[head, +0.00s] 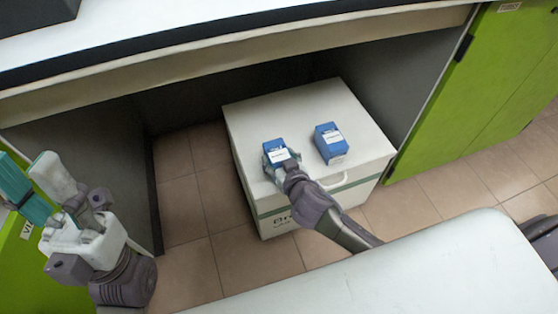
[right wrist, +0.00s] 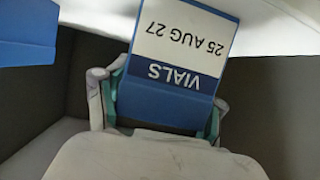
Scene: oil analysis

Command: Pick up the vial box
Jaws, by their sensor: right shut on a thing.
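A blue vial box (head: 275,147) with a white label is at the front left of a white chest's top in the head view. My right gripper (head: 278,162) is shut on it, with fingers on both sides. In the right wrist view the vial box (right wrist: 182,60) fills the middle, its label reading "VIALS 25 AUG 27" upside down, between the teal finger pads (right wrist: 163,112). I cannot tell whether it touches the chest's top. My left gripper (head: 42,183) is empty and open at the far left, away from the boxes.
A second blue box (head: 331,143) stands on the white chest (head: 268,107) to the right, also in the right wrist view (right wrist: 26,33). The chest stands under a bench (head: 240,52), between dark side panels. A green cabinet (head: 470,100) is at the right; tiled floor (head: 188,208) is clear left of the chest.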

